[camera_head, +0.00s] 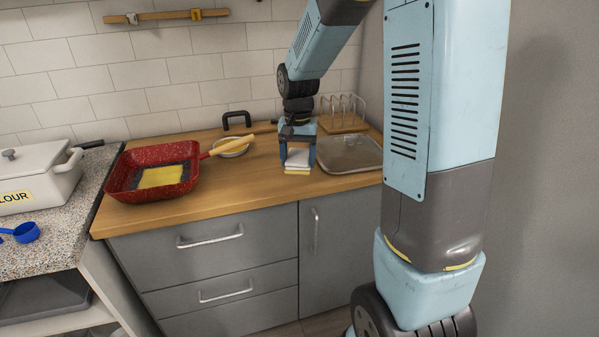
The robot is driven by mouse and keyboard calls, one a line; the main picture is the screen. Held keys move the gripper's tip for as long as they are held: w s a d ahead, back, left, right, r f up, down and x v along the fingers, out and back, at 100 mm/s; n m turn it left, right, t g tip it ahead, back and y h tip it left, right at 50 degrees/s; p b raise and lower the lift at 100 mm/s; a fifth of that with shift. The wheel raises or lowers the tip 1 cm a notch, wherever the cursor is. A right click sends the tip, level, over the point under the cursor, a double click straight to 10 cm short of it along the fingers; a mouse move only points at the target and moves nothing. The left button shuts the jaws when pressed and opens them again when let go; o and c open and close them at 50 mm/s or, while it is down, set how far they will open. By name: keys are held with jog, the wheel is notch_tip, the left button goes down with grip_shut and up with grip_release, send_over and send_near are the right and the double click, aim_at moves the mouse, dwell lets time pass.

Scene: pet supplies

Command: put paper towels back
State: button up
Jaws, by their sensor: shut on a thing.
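My gripper (298,152) points down over the wooden counter, left of the grey tray. It is shut on a small white block with a yellow lower edge (298,169), which looks like the folded paper towels. The block is low, at or just above the counter top; I cannot tell if it touches. The fingers hide part of it.
A red pan (122,182) with a yellow item (161,176) stands on the left. A small bowl (233,151) and wooden handle (233,145) are left of my gripper. A grey tray (350,153) and wire rack (343,112) are right. The front counter is clear.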

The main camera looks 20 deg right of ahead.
aim_at(299, 182)
jog(key=w+f, duration=0.1)
jog(key=f, duration=0.1)
jog(key=w+d+f, duration=0.1)
jog(key=w+f, duration=0.1)
jog(key=shift+d, duration=0.1)
jog(key=shift+w+f, duration=0.1)
jog(key=shift+f, duration=1.45)
jog(key=o, duration=1.3)
jog(key=shift+f, duration=0.1)
